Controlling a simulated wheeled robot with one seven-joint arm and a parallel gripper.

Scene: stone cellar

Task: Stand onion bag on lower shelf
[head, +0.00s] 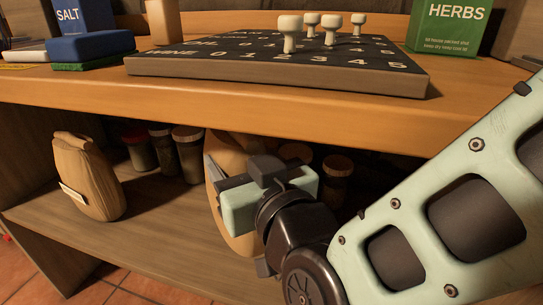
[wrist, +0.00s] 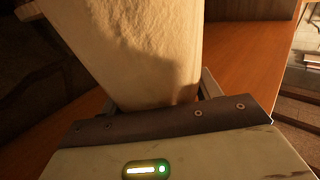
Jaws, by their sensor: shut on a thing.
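A tan bag (head: 223,147), taken as the onion bag, is upright at the lower shelf's opening, partly hidden behind my gripper. My gripper (head: 219,178) is shut on the bag's side. In the wrist view the bag's pale, wrinkled side (wrist: 140,50) rises from between the two fingers (wrist: 158,98). The lower shelf (head: 155,205) is a wooden board under the counter. I cannot tell whether the held bag's base touches it. Its label is not visible.
Another brown paper bag (head: 88,178) with a small tag stands on the shelf at left. Several jars (head: 187,153) stand at the back. The counter (head: 200,110) overhangs, carrying a number board (head: 280,72) with pegs, a salt box (head: 82,16) and a herbs box (head: 447,28). Bare shelf lies between the bags.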

